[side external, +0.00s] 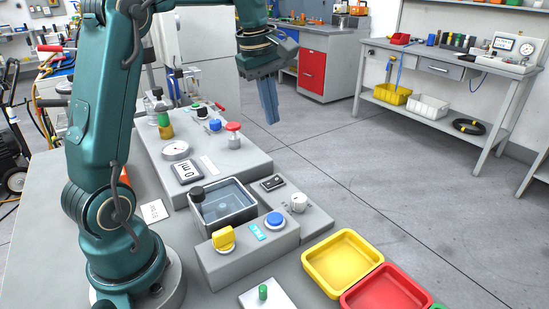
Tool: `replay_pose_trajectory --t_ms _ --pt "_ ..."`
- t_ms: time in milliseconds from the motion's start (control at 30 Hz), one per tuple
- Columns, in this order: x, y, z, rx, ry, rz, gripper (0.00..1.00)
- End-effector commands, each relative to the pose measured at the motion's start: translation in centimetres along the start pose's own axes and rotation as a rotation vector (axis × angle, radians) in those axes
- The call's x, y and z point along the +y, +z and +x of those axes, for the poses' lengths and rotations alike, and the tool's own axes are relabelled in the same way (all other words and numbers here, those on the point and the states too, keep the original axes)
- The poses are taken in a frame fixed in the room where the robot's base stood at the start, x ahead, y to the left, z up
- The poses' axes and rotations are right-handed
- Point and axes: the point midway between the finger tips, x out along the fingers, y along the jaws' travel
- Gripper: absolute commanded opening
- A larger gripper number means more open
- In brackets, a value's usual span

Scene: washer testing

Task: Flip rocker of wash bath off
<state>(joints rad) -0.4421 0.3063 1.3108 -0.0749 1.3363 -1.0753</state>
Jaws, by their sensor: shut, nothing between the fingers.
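The wash bath (222,204) is a dark-rimmed open tank with clear liquid in it, in the middle of the table. A small black rocker (272,183) sits on the grey housing just right of the tank; its tilt is too small to tell. My gripper (271,119) is shut and empty, with its blue fingers pointing down. In the picture it is well above the rocker and apart from it. Nothing hides the rocker.
A yellow knob (223,239), a blue button (274,219) and a white knob (299,202) stand close to the bath. Behind are a red-topped button (233,135) and a round gauge (176,150). Yellow (310,263) and red (350,301) trays lie at front right.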

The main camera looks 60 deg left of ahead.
Motion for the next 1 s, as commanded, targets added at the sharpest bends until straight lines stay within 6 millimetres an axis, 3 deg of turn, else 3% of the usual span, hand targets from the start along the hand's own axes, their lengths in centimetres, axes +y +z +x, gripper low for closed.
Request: replay_pose_trajectory --t_ms 200,667,833,1000 --pt "-0.5 -1.4 1.8 -0.017 -0.047 -0.044 0.00" --pt "-0.6 -1.5 2.4 -0.016 -0.047 -0.044 0.00" --pt "-0.8 -1.4 4.6 -0.018 -0.050 -0.044 0.00" --pt "-1.0 -1.3 8.3 -0.020 -0.053 -0.043 0.00"
